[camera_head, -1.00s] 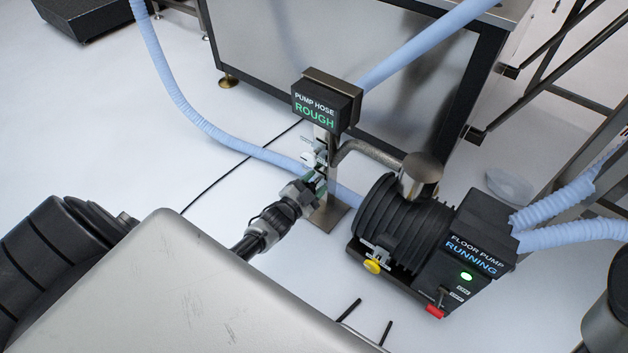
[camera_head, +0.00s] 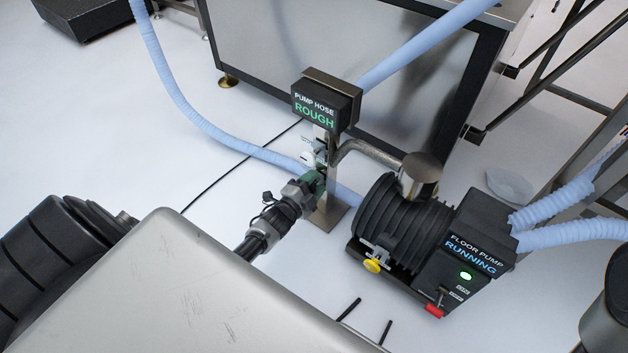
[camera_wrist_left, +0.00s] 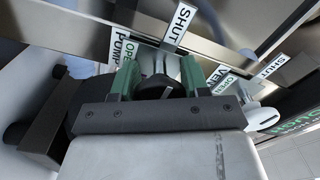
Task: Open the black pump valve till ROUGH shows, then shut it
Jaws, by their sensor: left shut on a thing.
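The black pump valve's handle (camera_wrist_left: 158,86) shows in the left wrist view between the two green fingers of my left gripper (camera_wrist_left: 158,78), which is shut on it. Labels reading PUMP, OPEN and SHUT surround it; the handle's exact angle is hard to tell. In the head view my left gripper (camera_head: 317,182) is at the valve post, its fingers hiding the black valve. The sign (camera_head: 325,103) on top of the post reads PUMP HOSE ROUGH, with ROUGH in green. My right gripper is not in view.
A white vent valve handle (camera_wrist_left: 262,117) with OPEN and SHUT labels sits close beside my left gripper. The floor pump (camera_head: 430,235), its display reading RUNNING, stands right of the post. A blue hose (camera_head: 185,105) runs behind.

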